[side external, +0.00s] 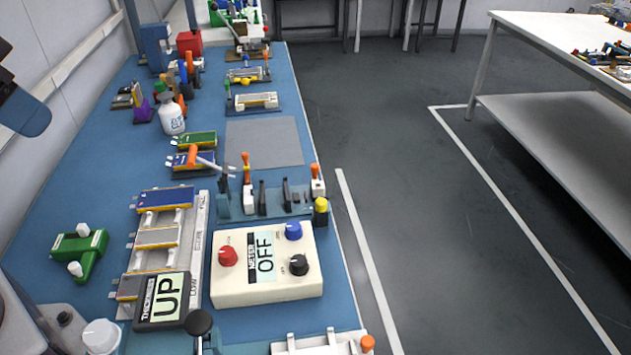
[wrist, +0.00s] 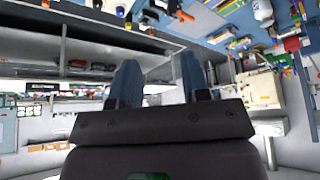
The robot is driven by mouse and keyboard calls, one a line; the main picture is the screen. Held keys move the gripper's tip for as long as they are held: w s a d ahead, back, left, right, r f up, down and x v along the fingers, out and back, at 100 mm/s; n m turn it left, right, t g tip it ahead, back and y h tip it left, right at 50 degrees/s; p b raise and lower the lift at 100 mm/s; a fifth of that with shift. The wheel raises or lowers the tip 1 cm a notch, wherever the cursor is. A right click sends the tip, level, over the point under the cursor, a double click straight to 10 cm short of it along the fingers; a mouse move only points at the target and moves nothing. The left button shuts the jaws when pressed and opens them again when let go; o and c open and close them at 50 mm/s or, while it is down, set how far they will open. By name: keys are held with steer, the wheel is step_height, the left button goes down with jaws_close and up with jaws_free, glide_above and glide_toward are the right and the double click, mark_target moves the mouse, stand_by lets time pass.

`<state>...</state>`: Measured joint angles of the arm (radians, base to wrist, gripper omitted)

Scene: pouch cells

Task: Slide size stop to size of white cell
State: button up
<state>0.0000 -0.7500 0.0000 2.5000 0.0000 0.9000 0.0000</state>
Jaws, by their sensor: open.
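My gripper (wrist: 158,80) shows in the wrist view with its two blue fingers apart and nothing between them. In the side external view a blue rounded part of my arm shows at the upper left edge, above the bench. A rack (side external: 200,215) on the blue bench has a lettered strip along its right side. It holds a blue cell (side external: 166,199), a grey cell (side external: 157,237) and a darker cell near its front. I cannot tell for sure which part is the size stop or which cell is the white one. My gripper touches none of these.
A cream meter box (side external: 265,285) reading OFF and a thickness display (side external: 162,301) reading UP stand near the front. A green fixture (side external: 88,256) lies left of the rack. Upright orange-handled clamps (side external: 247,170) and a white bottle (side external: 170,115) stand farther back. A grey mat (side external: 263,141) is bare.

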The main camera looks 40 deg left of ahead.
steer(key=shift+o, duration=0.3)
steer(key=shift+f, duration=0.1)
steer(key=n+g+h, duration=0.2)
steer(key=n, duration=2.7)
glide_toward(314, 165)
steer(key=shift+n, duration=0.3)
steer(key=x, duration=0.8)
steer(key=shift+w+d+f, duration=0.1)
steer(key=shift+d+f, duration=0.05)
steer(key=shift+f, duration=0.25)
jaws_close()
